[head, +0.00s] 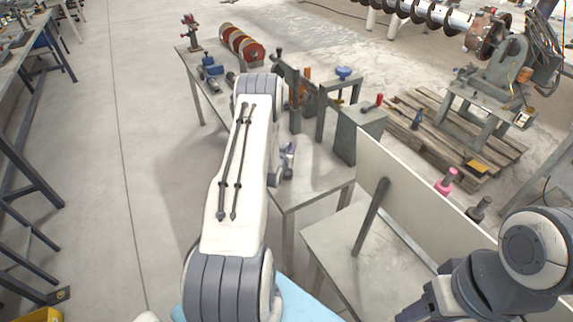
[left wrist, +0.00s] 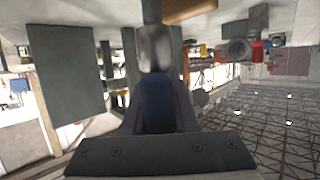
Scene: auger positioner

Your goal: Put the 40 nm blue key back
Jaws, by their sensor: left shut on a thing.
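My left gripper (head: 288,160) is mostly hidden behind my left arm in the head view, just above the grey workbench (head: 318,170). The left wrist view shows my left gripper (left wrist: 157,95) shut on a dark blue piece with a grey end, which looks like the blue key (left wrist: 157,108). The key is hidden by the arm in the head view. My right gripper (head: 425,308) is only partly in view at the bottom right, and its fingertips are cut off.
A pale upright panel (head: 410,195) stands right of the bench, with a pink-topped piece (head: 446,180) and a dark piece (head: 480,208) beyond it. A red-knobbed piece (head: 375,102), a blue-topped stand (head: 343,73) and grey blocks crowd the bench. Open floor lies left.

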